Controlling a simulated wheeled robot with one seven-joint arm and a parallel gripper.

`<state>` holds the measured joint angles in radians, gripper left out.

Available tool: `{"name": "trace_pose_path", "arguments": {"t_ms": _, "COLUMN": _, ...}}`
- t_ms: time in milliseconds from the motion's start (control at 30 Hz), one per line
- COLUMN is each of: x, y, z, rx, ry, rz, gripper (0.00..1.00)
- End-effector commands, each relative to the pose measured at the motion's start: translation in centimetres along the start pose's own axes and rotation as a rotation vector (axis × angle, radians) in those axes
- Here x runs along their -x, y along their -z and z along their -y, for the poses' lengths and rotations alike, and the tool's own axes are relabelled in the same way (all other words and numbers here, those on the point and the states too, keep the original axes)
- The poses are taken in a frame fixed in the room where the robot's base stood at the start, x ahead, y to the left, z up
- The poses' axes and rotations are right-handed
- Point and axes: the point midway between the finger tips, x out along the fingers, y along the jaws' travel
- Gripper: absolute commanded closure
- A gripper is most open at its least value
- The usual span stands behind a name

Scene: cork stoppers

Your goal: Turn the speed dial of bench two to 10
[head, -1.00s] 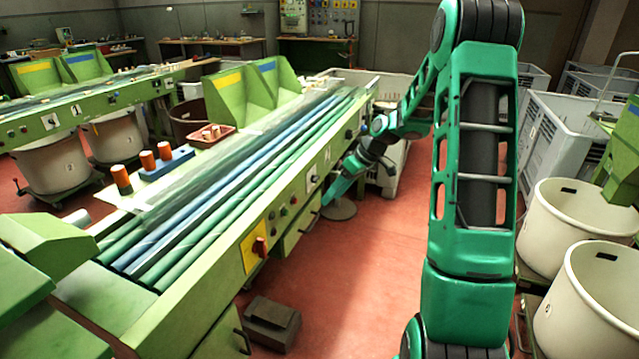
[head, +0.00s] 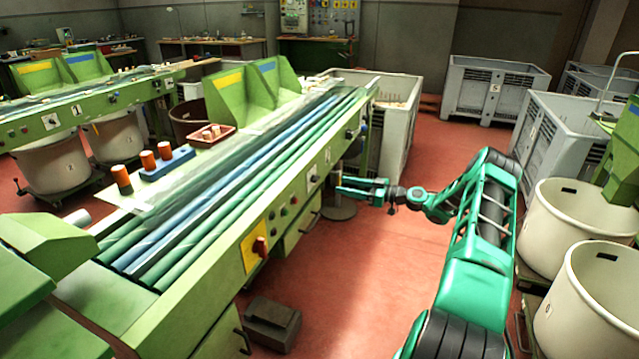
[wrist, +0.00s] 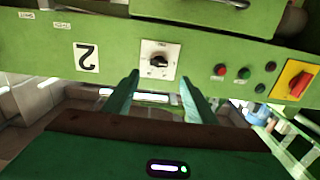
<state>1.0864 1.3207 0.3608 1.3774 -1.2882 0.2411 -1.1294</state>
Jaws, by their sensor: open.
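The speed dial (wrist: 158,61) is a black knob on a white plate, on the green front panel of bench two (wrist: 215,47). The number plate (wrist: 87,57) beside it shows a 2, upside down in the wrist view. In the head view the dial plate (head: 312,179) is small on the bench's side. The dial's scale and setting are too small to read. My gripper (wrist: 161,88) is open and empty, its fingers pointing at the panel below the dial in the wrist view. In the head view my gripper (head: 345,187) is to the right of the dial, apart from it.
Red and green buttons (wrist: 244,72) and a red switch on a yellow plate (wrist: 298,83) sit beside the dial. A round stool base (head: 339,210) and a grey crate (head: 395,140) stand near the bench. The red floor (head: 350,290) between bench and white tubs (head: 560,235) is open.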

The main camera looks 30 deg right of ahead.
Motion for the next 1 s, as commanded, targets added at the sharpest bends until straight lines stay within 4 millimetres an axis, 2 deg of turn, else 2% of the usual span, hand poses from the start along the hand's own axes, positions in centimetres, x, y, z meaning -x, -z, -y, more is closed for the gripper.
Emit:
{"name": "trace_pose_path", "arguments": {"t_ms": 100, "x": 0.0, "y": 0.0, "z": -0.3, "rx": 0.009, "ry": -0.009, "rz": -0.021, "gripper": 0.48}}
{"name": "trace_pose_path", "arguments": {"t_ms": 233, "x": -1.2, "y": 0.0, "z": -0.3, "rx": 0.010, "ry": -0.009, "rz": -0.022, "gripper": 0.48}}
{"name": "trace_pose_path", "arguments": {"t_ms": 700, "x": -8.8, "y": 0.1, "z": -0.3, "rx": 0.008, "ry": -0.008, "rz": -0.020, "gripper": 0.48}}
{"name": "trace_pose_path", "arguments": {"t_ms": 833, "x": -9.9, "y": 0.1, "z": -0.4, "rx": 0.008, "ry": -0.009, "rz": -0.019, "gripper": 0.48}}
{"name": "trace_pose_path", "arguments": {"t_ms": 1000, "x": -10.4, "y": 0.1, "z": -0.4, "rx": 0.008, "ry": -0.011, "rz": -0.019, "gripper": 0.48}}
